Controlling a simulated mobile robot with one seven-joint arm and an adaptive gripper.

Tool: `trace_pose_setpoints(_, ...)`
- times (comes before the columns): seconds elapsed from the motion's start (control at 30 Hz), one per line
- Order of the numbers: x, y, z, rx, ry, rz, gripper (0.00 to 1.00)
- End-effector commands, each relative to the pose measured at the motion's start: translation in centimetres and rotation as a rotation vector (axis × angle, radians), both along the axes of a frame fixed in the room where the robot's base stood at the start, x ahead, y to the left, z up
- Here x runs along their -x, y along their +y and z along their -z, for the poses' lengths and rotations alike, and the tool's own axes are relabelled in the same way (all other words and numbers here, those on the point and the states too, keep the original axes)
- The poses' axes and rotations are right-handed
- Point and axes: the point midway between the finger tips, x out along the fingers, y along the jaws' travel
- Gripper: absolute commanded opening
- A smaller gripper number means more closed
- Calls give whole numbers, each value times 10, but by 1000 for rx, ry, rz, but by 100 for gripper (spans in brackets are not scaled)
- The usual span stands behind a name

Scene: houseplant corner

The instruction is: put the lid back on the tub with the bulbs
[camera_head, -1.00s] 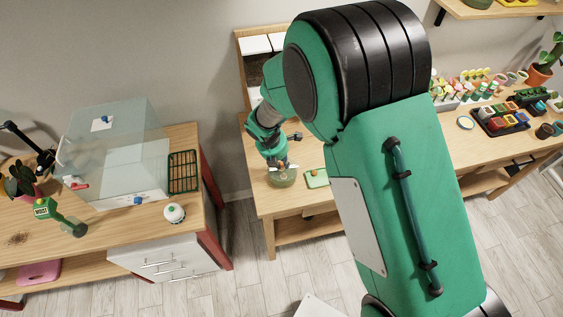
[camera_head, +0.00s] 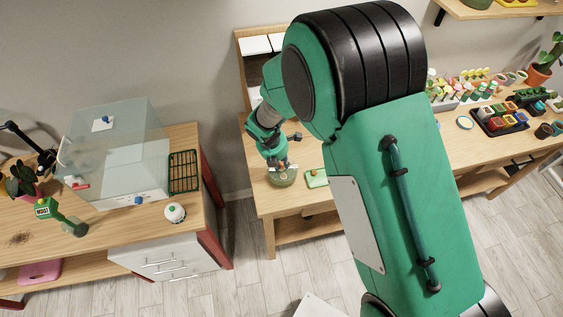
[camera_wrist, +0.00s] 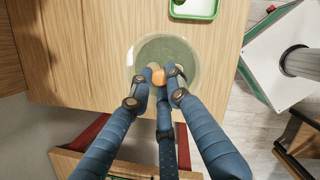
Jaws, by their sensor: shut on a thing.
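A round, see-through greenish thing with a clear rim (camera_wrist: 136,60) lies under my gripper (camera_wrist: 160,76) in the wrist view, on the wooden bench. It also shows in the head view (camera_head: 283,180). My gripper is shut on an orange knob (camera_wrist: 158,77) at the middle of this round thing, and its fingers hide part of it. The knob looks like a lid's handle. I cannot tell whether the lid sits on the tub or is held just above it. No bulbs can be made out.
A shallow green-rimmed tray (camera_wrist: 195,12) stands close by on the bench; it also shows in the head view (camera_head: 317,179). The bench edge is near. A second table with a clear box (camera_head: 115,155) and a white-and-green pot (camera_head: 175,213) stands at left.

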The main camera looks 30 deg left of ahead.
Motion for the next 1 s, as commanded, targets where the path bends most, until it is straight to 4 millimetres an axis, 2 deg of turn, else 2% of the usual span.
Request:
trace_pose_setpoints(0.17, 0, 0, 0, 0, 0, 0, 0)
trace_pose_setpoints(0.2, 0, 0, 0, 0, 0, 0, 21)
trace_pose_setpoints(0.3, 0, 0, 0, 0, 0, 0, 39)
trace_pose_setpoints(0.5, 0, 0, 0, 0, 0, 0, 39)
trace_pose_setpoints(0.57, 0, 0, 0, 0, 0, 0, 49)
trace_pose_setpoints(0.6, 0, 0, 0, 0, 0, 0, 57)
trace_pose_setpoints(1.0, 0, 0, -2, 0, 0, 0, 57)
